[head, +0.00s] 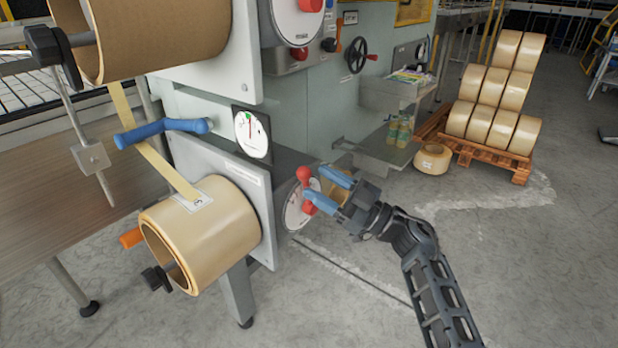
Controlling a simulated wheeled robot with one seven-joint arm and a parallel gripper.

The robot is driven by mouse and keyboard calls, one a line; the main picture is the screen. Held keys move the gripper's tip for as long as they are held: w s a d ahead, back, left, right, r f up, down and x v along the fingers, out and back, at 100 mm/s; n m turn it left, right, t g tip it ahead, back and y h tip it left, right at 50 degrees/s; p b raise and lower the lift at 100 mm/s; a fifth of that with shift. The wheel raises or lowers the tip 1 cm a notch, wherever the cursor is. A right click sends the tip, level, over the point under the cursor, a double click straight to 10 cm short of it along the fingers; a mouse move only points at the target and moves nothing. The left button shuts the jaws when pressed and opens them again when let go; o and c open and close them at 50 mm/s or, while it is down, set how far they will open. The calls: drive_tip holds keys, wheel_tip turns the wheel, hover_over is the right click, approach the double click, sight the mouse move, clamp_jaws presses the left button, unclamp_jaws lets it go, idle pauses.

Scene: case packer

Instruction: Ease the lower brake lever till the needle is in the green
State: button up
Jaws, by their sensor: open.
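The lower brake lever (304,175) has a red knob and red hub on a round white dial plate on the machine's side, below and right of the gauge. My gripper (319,184) comes from the right with its two blue fingers open. The fingertips are close to the lever, one overlapping the red hub in the picture; I cannot tell whether they touch. The round white gauge (253,135) has a green mark near its top. Its thin needle is too small to read surely against the green.
A lower tape roll (222,232) and a blue roller (161,131) are left of the lever. A large upper roll (160,35) hangs above. A pallet (470,150) of rolls stands back right, with one loose roll (432,159) beside it. The floor at front right is clear.

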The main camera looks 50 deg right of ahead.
drive_tip(key=shift+v, duration=1.55)
drive_tip(key=shift+c, duration=0.2)
idle(0.6)
